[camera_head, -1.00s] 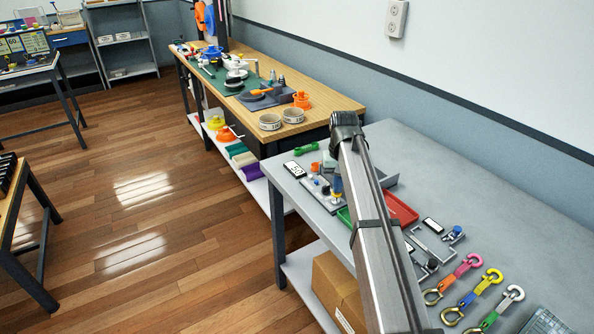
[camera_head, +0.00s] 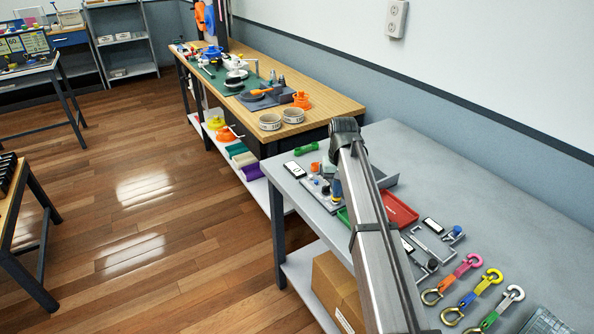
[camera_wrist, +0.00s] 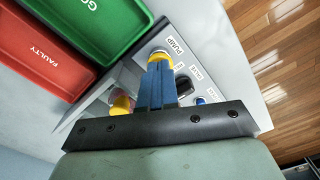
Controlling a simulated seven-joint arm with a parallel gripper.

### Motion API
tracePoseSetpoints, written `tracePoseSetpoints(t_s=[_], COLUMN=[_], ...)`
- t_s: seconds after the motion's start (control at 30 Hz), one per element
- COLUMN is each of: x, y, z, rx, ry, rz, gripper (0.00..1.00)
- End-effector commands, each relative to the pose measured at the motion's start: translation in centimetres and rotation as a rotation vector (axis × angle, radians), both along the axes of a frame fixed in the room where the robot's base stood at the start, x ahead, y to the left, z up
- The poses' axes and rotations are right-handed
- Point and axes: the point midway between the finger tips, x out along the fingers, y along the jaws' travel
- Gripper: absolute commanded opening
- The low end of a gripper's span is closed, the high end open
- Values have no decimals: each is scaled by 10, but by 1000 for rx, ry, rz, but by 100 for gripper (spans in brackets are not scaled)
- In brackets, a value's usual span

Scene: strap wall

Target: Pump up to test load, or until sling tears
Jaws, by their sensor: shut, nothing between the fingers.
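The test rig (camera_wrist: 205,88) stands on the grey bench, with labels for the pump (camera_wrist: 175,45) and the valve (camera_wrist: 196,73) in the wrist view. My gripper (camera_wrist: 160,72) has its blue fingers shut together, directly over a yellow-rimmed round part (camera_wrist: 158,56) beside the PUMP label. Whether they touch cannot be told. A dark knob (camera_wrist: 183,86) and a small blue part (camera_wrist: 200,100) lie to the right. A yellow and pinkish piece (camera_wrist: 121,104) shows left of the fingers, partly hidden. A small display (camera_head: 293,169) stands at the rig's left; its reading is too small to read.
A red FAULTY tray (camera_wrist: 50,55) and a green tray (camera_wrist: 105,30) lie beside the rig. Pink (camera_head: 467,267), yellow (camera_head: 487,282) and green-grey (camera_head: 505,302) slings with hooks lie at the bench's near right. The bench's wall side (camera_head: 470,190) is clear.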

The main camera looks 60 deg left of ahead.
Motion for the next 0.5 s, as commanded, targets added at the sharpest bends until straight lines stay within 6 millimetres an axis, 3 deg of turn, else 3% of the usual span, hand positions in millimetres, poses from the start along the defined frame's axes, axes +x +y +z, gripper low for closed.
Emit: tracePoseSetpoints(t_s=[0.5], x=[0], y=[0], z=[17], rx=[-1], ry=[1], rz=[0], gripper=[0])
